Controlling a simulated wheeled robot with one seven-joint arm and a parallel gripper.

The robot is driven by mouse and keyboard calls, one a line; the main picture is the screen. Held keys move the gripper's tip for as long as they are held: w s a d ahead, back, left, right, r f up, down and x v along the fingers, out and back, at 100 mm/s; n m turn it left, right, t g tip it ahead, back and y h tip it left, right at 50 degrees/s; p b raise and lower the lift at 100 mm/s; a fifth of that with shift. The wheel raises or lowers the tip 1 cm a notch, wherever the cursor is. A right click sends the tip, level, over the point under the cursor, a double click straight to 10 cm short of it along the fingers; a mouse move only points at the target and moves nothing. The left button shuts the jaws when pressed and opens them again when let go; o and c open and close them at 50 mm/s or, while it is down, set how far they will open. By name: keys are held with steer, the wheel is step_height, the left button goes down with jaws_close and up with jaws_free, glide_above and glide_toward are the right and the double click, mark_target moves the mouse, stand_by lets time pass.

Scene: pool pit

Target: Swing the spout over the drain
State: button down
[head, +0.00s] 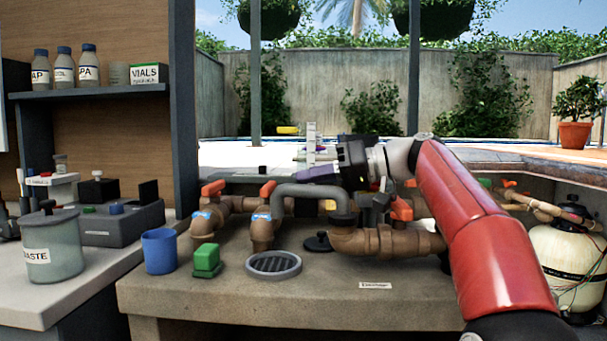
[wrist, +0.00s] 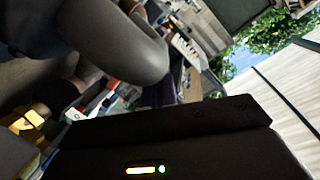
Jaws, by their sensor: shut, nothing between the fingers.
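The grey curved spout (head: 308,191) rises from a dark collar on a brown pipe elbow at its right and arches left. Its free end points down beside a brown pipe with a blue band, behind the drain (head: 273,264). The drain is a round grey ring with a dark grate set in the bench top. My gripper (head: 338,166) is just above and behind the spout, reaching in from the right. It is shut and empty; its fingertips are hard to make out. In the wrist view the spout (wrist: 120,45) looms large and close at upper left. I cannot tell whether they touch.
Orange-handled valves (head: 213,188) and brown pipes crowd the bench behind the drain. A green block (head: 206,260) and blue cup (head: 159,251) stand left of the drain. A black disc (head: 318,242) lies to its right. The bench front is mostly clear.

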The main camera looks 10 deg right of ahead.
stand_by(0.3)
steer(key=shift+s+a+f+b, duration=0.25)
steer(key=shift+s+a+b, duration=0.25)
steer(key=shift+b, duration=0.45)
steer(key=shift+s+a+r, duration=0.1)
steer(key=shift+s+r, duration=0.1)
steer(key=shift+r, duration=0.05)
